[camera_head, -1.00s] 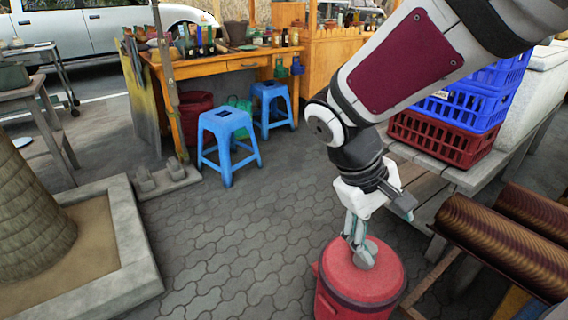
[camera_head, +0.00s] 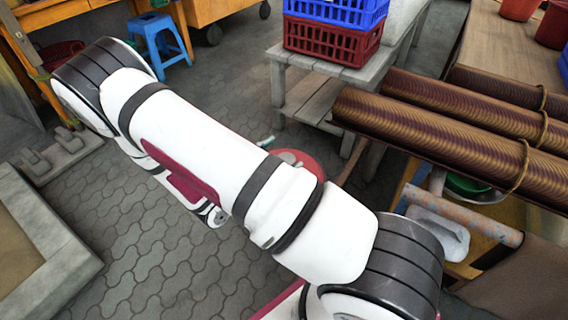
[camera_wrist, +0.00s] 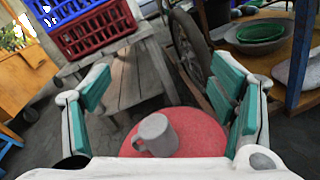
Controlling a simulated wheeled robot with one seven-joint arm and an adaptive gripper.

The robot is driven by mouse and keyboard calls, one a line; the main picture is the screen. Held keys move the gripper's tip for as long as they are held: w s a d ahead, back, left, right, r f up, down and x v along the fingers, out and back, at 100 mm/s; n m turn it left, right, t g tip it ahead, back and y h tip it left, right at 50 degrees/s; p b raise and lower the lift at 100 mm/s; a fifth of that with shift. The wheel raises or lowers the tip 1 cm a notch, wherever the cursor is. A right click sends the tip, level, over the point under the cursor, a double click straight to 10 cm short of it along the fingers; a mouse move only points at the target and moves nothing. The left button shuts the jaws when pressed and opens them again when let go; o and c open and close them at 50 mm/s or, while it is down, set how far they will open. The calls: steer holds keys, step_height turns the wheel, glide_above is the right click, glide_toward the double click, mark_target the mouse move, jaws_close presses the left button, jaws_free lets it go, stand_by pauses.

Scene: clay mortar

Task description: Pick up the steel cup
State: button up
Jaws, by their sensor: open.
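The steel cup (camera_wrist: 157,134) is a grey mug with a handle on its left side. In the wrist view it sits on a round red top (camera_wrist: 190,128), between and below my open fingers. My gripper (camera_wrist: 166,95) is open and empty, its teal-padded fingers spread to either side of the cup and apart from it. In the head view my arm hides the gripper and most of the red top (camera_head: 312,163). A small grey part, perhaps the cup, shows there beside my arm, but I cannot tell.
A grey wooden bench (camera_head: 300,75) bears red (camera_head: 325,42) and blue crates (camera_head: 340,10) behind the red top. Ribbed brown rolls (camera_head: 450,110) lie at the right. A blue stool (camera_head: 158,38) stands further back. Paved floor (camera_head: 150,240) is open at the left.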

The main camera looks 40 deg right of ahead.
steer(key=f+n+t+y, duration=0.1)
steer(key=f+n+t, duration=0.2)
steer(key=f, duration=0.2)
steer(key=f+n+t+y, duration=0.1)
steer(key=f+n+t, duration=0.2)
steer(key=f+n, duration=0.1)
steer(key=f+n+t+y, duration=0.2)
steer(key=f+n+t, duration=0.1)
steer(key=f, duration=0.3)
steer(key=shift+w+a+f+n, duration=0.1)
steer(key=shift+a+n, duration=0.2)
steer(key=shift+a, duration=0.1)
steer(key=shift+w+d+f, duration=0.1)
steer(key=shift+d+f, duration=0.1)
steer(key=b, duration=0.2)
glide_toward(287, 153)
steer(key=shift+w+d+f, duration=0.3)
steer(key=shift+d+f, duration=0.05)
steer(key=shift+d, duration=0.2)
steer(key=shift+b+x, duration=1.45)
steer(key=shift+x, duration=1.75)
steer(key=shift+w+a+r, duration=0.1)
steer(key=shift+w, duration=0.05)
steer(key=shift+c, duration=0.3)
steer(key=c, duration=1.2)
